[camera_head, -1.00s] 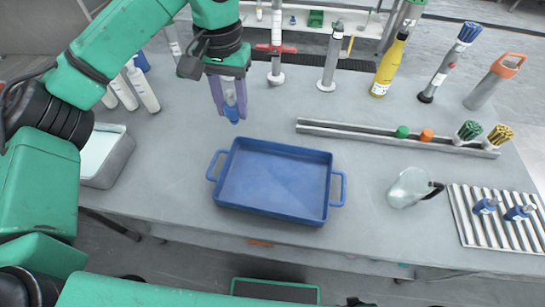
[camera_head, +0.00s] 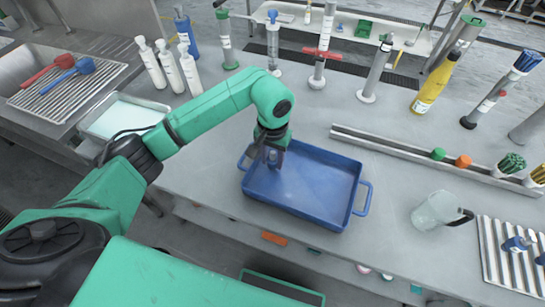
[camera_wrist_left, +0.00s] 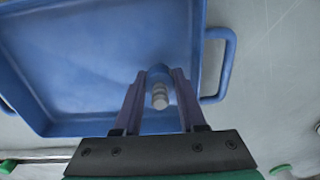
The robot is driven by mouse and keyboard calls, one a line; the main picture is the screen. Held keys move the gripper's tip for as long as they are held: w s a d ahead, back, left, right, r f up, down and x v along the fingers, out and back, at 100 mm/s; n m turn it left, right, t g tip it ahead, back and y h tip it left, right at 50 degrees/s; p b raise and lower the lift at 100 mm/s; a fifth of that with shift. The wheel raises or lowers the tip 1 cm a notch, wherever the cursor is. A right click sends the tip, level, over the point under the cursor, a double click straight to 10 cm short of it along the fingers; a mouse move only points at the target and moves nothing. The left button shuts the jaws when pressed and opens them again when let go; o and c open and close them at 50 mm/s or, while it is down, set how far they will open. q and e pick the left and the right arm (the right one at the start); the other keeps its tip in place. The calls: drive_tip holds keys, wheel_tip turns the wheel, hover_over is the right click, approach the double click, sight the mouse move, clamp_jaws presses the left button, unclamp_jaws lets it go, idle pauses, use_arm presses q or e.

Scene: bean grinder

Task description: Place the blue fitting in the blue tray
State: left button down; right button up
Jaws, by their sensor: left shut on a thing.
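The blue tray (camera_head: 320,185) sits on the grey bench in the middle of the head view, its inside otherwise bare. My left gripper (camera_head: 272,158) is over the tray's left part, pointing down. It is shut on the blue fitting (camera_head: 273,160), which is mostly hidden by the fingers in the head view. In the left wrist view the fitting (camera_wrist_left: 159,88) is between the two fingers (camera_wrist_left: 158,100), its grey threaded end towards the camera, with the tray (camera_wrist_left: 90,60) behind it. I cannot tell whether the fitting touches the tray floor. My right gripper is not in view.
A glass jug (camera_head: 437,210) stands right of the tray. A ribbed rack (camera_head: 505,250) with blue fittings lies at far right. A long rail (camera_head: 400,158) is behind the tray. White bottles (camera_head: 170,68) and a white-filled basin (camera_head: 125,118) are at left.

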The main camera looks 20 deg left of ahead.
use_arm(q)
drive_tip(key=shift+f, duration=0.1)
drive_tip(key=shift+c, duration=2.4)
unclamp_jaws()
drive_tip(key=shift+r, duration=0.6)
wheel_tip(320, 180, up, 11)
drive_tip(key=shift+d+r+b, duration=0.1)
drive_tip(key=shift+b, duration=0.75)
